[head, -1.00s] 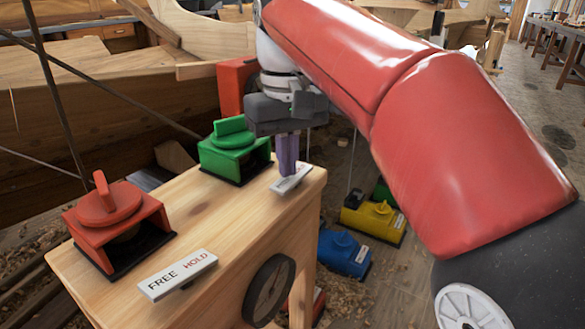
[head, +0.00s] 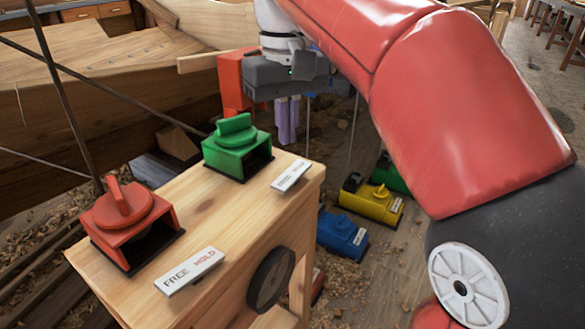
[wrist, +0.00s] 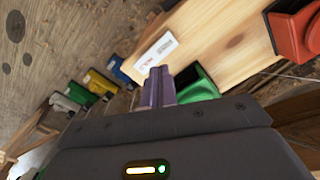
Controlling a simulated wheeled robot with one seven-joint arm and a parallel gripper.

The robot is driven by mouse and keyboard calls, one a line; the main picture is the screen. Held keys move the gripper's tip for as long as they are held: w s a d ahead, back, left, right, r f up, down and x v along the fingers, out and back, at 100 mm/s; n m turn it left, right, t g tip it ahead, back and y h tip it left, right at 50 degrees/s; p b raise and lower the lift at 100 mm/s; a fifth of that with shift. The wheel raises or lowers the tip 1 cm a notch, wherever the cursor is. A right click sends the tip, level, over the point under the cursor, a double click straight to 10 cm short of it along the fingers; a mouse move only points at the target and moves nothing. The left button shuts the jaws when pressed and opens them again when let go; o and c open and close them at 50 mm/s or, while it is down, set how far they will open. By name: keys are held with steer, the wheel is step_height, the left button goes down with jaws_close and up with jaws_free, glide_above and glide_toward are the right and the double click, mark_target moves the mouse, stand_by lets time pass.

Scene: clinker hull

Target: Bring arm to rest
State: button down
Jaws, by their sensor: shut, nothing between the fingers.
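My gripper (head: 287,120) shows in the head view at the upper middle, pointing down behind the far right corner of the wooden bench. Its two purple fingers are together with nothing between them. It also shows in the wrist view (wrist: 158,86), where the fingers are shut near the bench edge and the white label. My red-covered arm (head: 450,100) stretches across the right side of the head view, bent at the elbow. The bench (head: 235,215) carries a green knob unit (head: 237,148) and a red knob unit (head: 128,220).
A FREE/HOLD plate (head: 190,271) and a smaller white plate (head: 291,175) lie on the bench's right edge. Blue (head: 342,236) and yellow (head: 372,202) boxes sit on the floor to the right. A wooden hull (head: 120,95) and thin lines stand behind.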

steer(key=s+d+f+m+t, duration=0.2)
steer(key=s+d+f, duration=0.4)
steer(key=f, duration=0.3)
steer(key=s+d+f+m+t, duration=0.2)
steer(key=s+d+f, duration=0.4)
steer(key=f, duration=0.4)
steer(key=shift+s+f+t, duration=0.15)
steer(key=shift+s+t, duration=0.65)
steer(key=shift+s, duration=0.05)
steer(key=w+a+r+n+g, duration=0.1)
steer(key=w+a+r+n, duration=0.1)
steer(key=w+r, duration=0.3)
steer(key=w+a+r+n+g+y, duration=0.1)
steer(key=w+r+n, duration=0.3)
steer(key=r, duration=0.8)
steer(key=w+a+r+n+g+y, duration=0.1)
steer(key=w+a+r+n, duration=0.2)
steer(key=w+r, duration=0.3)
steer(key=shift+w+a+r+n+g, duration=0.25)
steer(key=shift+r+n, duration=0.25)
steer(key=shift+r, duration=1.25)
steer(key=shift+d, duration=0.1)
